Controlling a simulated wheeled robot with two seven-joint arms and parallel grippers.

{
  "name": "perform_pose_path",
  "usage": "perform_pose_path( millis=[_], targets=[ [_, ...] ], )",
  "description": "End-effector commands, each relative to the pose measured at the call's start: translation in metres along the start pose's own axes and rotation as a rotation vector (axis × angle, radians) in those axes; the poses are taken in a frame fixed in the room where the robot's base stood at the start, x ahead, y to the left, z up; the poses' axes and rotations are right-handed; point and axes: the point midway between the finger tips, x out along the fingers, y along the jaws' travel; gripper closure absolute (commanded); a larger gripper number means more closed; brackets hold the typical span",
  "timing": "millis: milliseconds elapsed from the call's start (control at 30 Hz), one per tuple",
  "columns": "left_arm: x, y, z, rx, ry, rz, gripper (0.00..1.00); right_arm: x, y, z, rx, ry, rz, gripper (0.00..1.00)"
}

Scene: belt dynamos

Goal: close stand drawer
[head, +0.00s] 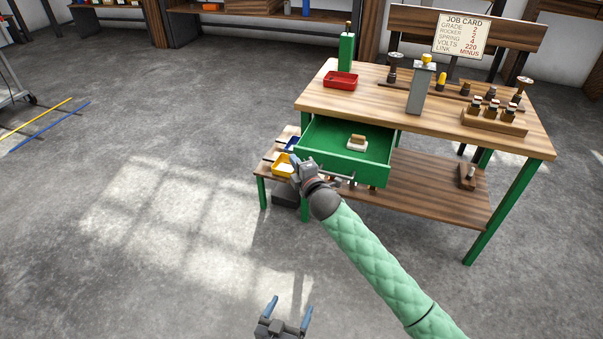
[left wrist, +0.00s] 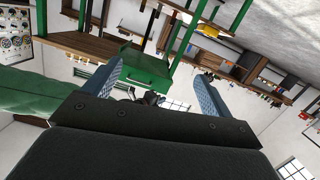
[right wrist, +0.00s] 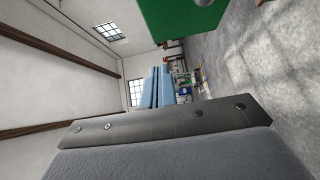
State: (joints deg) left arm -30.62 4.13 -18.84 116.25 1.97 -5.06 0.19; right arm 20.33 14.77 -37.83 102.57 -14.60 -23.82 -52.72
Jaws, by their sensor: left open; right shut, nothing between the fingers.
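The green stand drawer (head: 376,170) is pulled out from under the wooden top of the stand (head: 325,97). A small block with a tan top and white base (head: 357,142) lies inside it. My right gripper (head: 296,161) is shut and empty by the drawer's front left corner; whether it touches cannot be told. Its forearm hides part of the drawer front and handle (head: 349,180). The right wrist view shows a green panel (right wrist: 178,15) beyond the shut fingers (right wrist: 162,72). My left gripper (head: 290,308) is open and empty, low over the floor in front of the stand.
The stand's top holds a red tray (head: 341,80), a grey post (head: 420,90) and a wooden rack (head: 494,121).

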Motion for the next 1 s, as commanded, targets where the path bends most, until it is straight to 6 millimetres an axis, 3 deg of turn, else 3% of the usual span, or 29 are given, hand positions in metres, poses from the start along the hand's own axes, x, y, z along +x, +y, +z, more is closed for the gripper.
perform_pose_path(
  millis=[100,300,767,933,1000],
  targets=[
    [0.003,0.001,-0.016,0.005,0.048,0.002,0.15,0.011,-0.001,0.015,-0.002,-0.002,-0.001,1.00],
    [0.004,0.002,-0.031,0.010,0.093,0.005,0.15,0.020,-0.001,0.024,-0.001,-0.002,-0.001,1.00],
    [0.004,0.002,-0.035,0.011,0.104,0.006,0.15,0.022,-0.001,0.027,-0.001,-0.002,-0.001,1.00],
    [0.005,0.002,-0.028,0.008,0.074,0.005,0.15,0.029,0.001,0.033,-0.003,-0.003,0.000,1.00],
    [-0.001,-0.001,-0.001,0.001,0.003,-0.002,0.15,0.034,0.001,0.039,-0.003,-0.003,-0.001,1.00]
  ],
)
